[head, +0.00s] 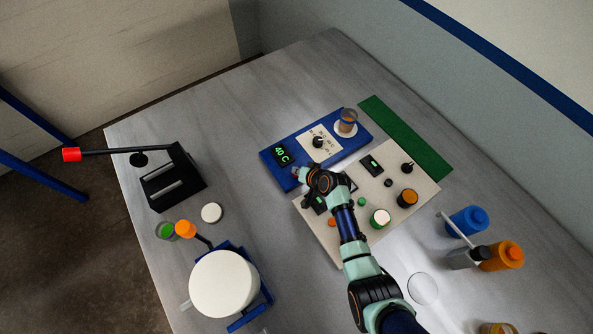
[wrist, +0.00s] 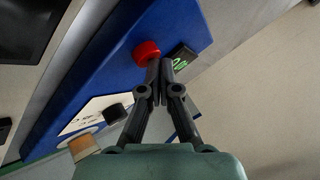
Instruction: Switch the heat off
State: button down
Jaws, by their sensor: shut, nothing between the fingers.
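The blue heater unit (head: 347,150) stands on the grey table, with a lit green display (head: 283,154) reading 40 C. A black knob (head: 318,142) sits on its white dial plate (head: 329,134). In the wrist view, a round red button (wrist: 146,52) stands on the blue housing (wrist: 105,65), beside the display (wrist: 180,62); the knob (wrist: 113,113) is farther along. My gripper (wrist: 160,68) is shut and empty, its fingertips at the lower right edge of the red button. I cannot tell whether they touch. In the head view my gripper (head: 299,174) hides most of the button.
A brownish beaker (head: 347,121) stands on the heater's far end. A beige panel (head: 385,204) with knobs and displays lies beneath my arm. A black stand (head: 172,181) is at the left, a white round vessel (head: 222,283) lower left, and bottles (head: 469,221) at the right.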

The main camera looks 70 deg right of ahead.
notch_tip(320, 180, up, 6)
jog(key=p, duration=0.5)
jog(key=shift+r+p, duration=0.15)
jog(key=shift+p, duration=0.15)
